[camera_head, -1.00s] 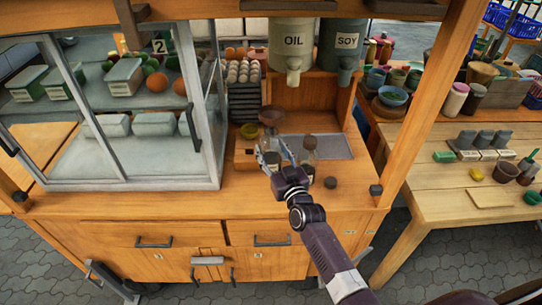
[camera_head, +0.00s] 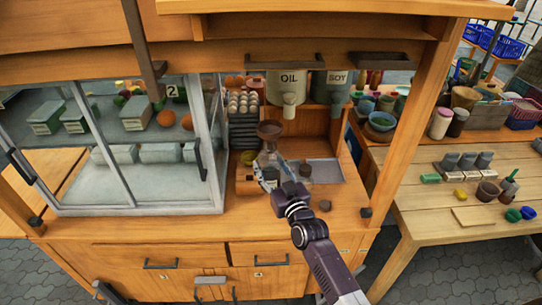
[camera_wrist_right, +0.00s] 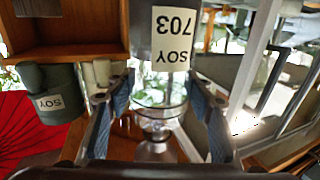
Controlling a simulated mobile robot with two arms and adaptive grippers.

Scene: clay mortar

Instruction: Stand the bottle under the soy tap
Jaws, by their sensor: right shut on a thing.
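The right wrist view is upside down; there the bottle shows a dark lower body with a "SOY 703" label (camera_wrist_right: 176,38) between the fingers (camera_wrist_right: 157,108). A dark funnel (camera_head: 270,129) shows directly above the bottle; I cannot tell whether it sits in the neck. The grey SOY tank (camera_head: 333,83) hangs behind to the right, its tap (camera_head: 336,109) above the grate. My left gripper is not in view.
The cream OIL tank (camera_head: 288,88) hangs left of the SOY tank. The metal grate (camera_head: 326,171) looks clear. A glass display case (camera_head: 135,140) borders the left.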

